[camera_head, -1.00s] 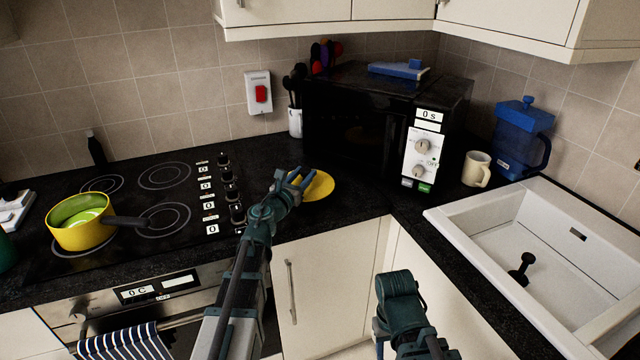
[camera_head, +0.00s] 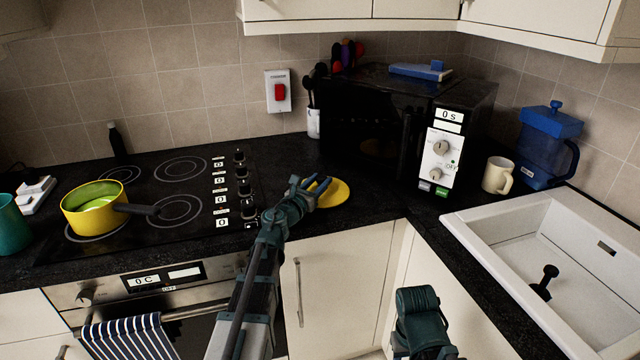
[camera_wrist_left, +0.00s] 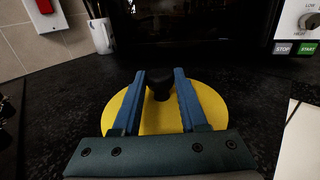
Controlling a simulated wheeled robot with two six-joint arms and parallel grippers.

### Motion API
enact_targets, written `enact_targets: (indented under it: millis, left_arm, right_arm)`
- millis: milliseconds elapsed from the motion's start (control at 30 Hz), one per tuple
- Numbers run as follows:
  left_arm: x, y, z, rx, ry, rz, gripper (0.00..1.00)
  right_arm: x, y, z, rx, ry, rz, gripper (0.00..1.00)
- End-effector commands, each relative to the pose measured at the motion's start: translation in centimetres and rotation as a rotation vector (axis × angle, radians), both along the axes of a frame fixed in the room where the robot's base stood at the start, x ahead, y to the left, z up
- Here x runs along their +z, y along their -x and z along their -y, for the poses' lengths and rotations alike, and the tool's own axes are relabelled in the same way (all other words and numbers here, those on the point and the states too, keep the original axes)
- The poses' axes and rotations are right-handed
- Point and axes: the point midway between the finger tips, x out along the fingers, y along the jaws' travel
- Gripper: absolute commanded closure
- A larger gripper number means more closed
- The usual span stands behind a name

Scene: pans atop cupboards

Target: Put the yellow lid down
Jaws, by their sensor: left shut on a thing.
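The yellow lid (camera_head: 331,192) is a flat disc at the worktop in front of the microwave, right of the hob. It also shows in the left wrist view (camera_wrist_left: 213,106), with a black knob (camera_wrist_left: 160,84) on top. My left gripper (camera_head: 318,186) is over the lid, its blue fingers (camera_wrist_left: 161,92) on either side of the knob and shut on it. The lid looks level and at or very near the counter; I cannot tell whether it touches. My right gripper is not clearly visible; only part of that arm shows at the bottom of the head view.
A yellow pan (camera_head: 93,208) stands on the hob at left, its handle pointing right. The black microwave (camera_head: 372,125) is behind the lid. A cream mug (camera_head: 497,175), blue jug (camera_head: 546,150) and white sink (camera_head: 480,222) are to the right. Dark worktop around the lid is clear.

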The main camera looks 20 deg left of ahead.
Motion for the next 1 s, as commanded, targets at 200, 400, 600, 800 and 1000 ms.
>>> enact_targets:
  millis: [200,400,600,800,1000]
  left_arm:
    - [-0.1,0.0,0.0,0.000,0.000,0.000,0.28]
    - [-0.1,0.0,0.0,0.000,0.000,0.000,0.28]
    - [0.2,0.7,-0.1,0.001,0.000,0.000,0.28]
    - [0.2,4.7,-0.7,0.002,0.000,0.000,0.28]
    - [0.2,8.6,-1.5,0.003,0.000,0.000,0.28]
  right_arm:
    - [-0.1,0.0,0.0,0.000,0.000,0.000,0.50]
    - [-0.1,0.0,0.0,0.000,0.000,0.000,0.50]
    - [0.2,0.0,0.0,0.000,0.000,0.000,0.50]
    - [0.2,0.0,0.0,0.000,0.000,0.000,0.50]
    - [0.2,0.0,0.0,0.000,0.000,0.000,0.50]
